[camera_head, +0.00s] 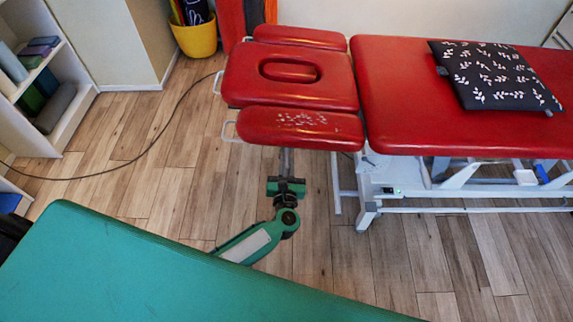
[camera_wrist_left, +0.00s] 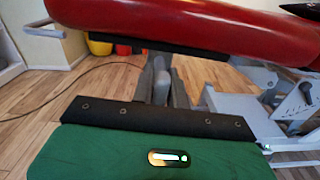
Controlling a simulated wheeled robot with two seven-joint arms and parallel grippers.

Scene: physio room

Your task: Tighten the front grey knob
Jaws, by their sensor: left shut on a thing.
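The red treatment table has a front red armrest pad (camera_head: 300,129), whose underside edge also crosses the top of the left wrist view (camera_wrist_left: 140,25). My left gripper (camera_head: 287,160) reaches up from below to just under this pad. In the left wrist view, its two grey fingers (camera_wrist_left: 160,82) are close together with a light grey piece between them, which appears to be the front grey knob (camera_wrist_left: 163,76). The gripper is shut on it. The knob is mostly hidden by the fingers and cannot be made out in the head view. My right gripper is not in view.
A green padded surface (camera_head: 150,275) fills the near left. The red table's white frame (camera_head: 385,185) stands right of my gripper. A patterned black cushion (camera_head: 495,75) lies on the main red section (camera_head: 410,100). A dark cable (camera_head: 130,160) crosses the wooden floor.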

